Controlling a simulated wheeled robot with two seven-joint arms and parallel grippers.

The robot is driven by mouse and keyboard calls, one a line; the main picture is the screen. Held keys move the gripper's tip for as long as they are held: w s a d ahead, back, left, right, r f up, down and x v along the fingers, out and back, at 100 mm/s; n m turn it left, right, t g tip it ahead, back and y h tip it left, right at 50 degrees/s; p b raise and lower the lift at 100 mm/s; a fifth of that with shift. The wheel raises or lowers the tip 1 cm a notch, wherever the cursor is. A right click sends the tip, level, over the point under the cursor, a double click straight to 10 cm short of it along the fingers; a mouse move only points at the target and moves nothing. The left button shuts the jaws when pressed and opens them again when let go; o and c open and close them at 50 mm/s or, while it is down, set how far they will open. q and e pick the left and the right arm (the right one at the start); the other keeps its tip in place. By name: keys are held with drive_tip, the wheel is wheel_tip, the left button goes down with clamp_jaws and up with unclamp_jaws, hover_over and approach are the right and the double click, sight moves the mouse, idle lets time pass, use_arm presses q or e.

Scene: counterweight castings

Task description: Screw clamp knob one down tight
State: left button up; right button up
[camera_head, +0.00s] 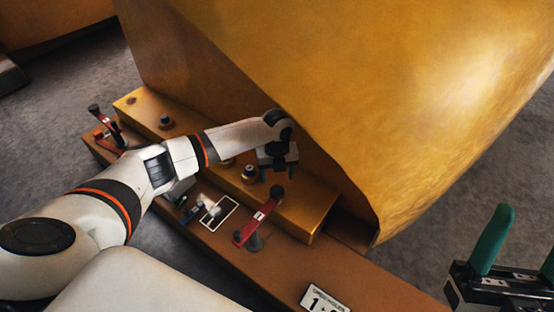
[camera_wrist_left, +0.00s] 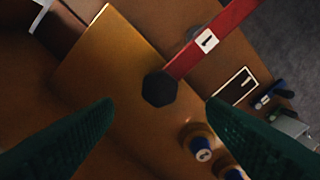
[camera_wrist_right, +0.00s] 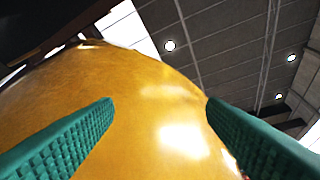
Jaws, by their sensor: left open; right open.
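Clamp one is a red bar (camera_head: 256,221) marked 1, reaching over the edge of the yellow casting's low ledge (camera_head: 310,212). Its black knob (camera_head: 277,191) sits at the bar's end over the ledge; in the left wrist view it shows as a dark hexagon (camera_wrist_left: 159,88). My left gripper (camera_head: 278,174) is open above the ledge, just behind the knob in the head view. In the left wrist view the knob lies between the fingertips, apart from both. My right gripper (camera_head: 518,235) is open and empty at the far right, pointing at the casting's bulk.
A second red clamp (camera_head: 108,128) stands at the ledge's left end. Several dark and brass fittings with blue bands (camera_wrist_left: 201,147) stand on the ledge. A white-outlined plate (camera_head: 218,212) with small parts and a label (camera_head: 325,298) lie in front. The casting's large yellow body (camera_head: 330,70) rises behind.

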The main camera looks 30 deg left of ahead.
use_arm(q)
drive_tip(key=shift+r+p, duration=0.7)
drive_tip(key=shift+r, duration=1.55)
use_arm(e)
drive_tip(key=w+f+g+h, duration=0.1)
drive_tip(key=w+f+g, duration=0.3)
drive_tip(key=w, duration=0.1)
drive_tip(key=shift+w+a+g+h, duration=0.2)
drive_tip(key=shift+a+g+h, duration=0.1)
drive_tip(key=shift+a+h, duration=0.1)
use_arm(q)
drive_tip(key=shift+s, duration=0.1)
